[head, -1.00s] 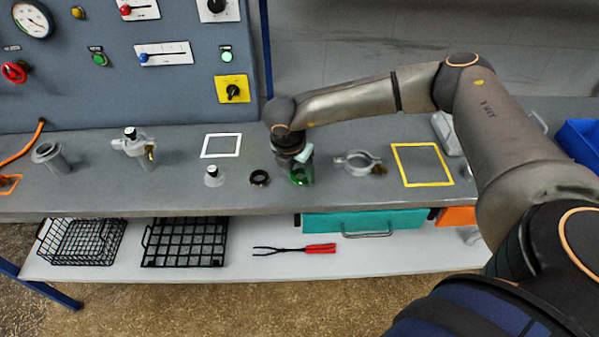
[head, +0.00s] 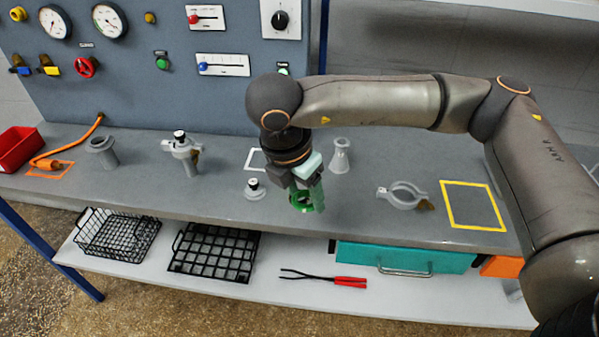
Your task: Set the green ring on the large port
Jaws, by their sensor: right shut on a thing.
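My right gripper (head: 308,190) is in the middle of the head view, pointing down, with its fingers shut on the green ring (head: 300,203). The ring is partly covered by the fingers and appears to be held above the bench. An open, wide-flanged grey port (head: 102,151) stands upright on the bench at the left, well apart from the gripper; it looks like the large port. Its mouth shows nothing on it. My left gripper is out of view.
A small black-topped fitting (head: 254,189), a conical grey fitting (head: 340,156) and an open clamp (head: 403,195) are nearby. The control panel (head: 150,90) rises behind.

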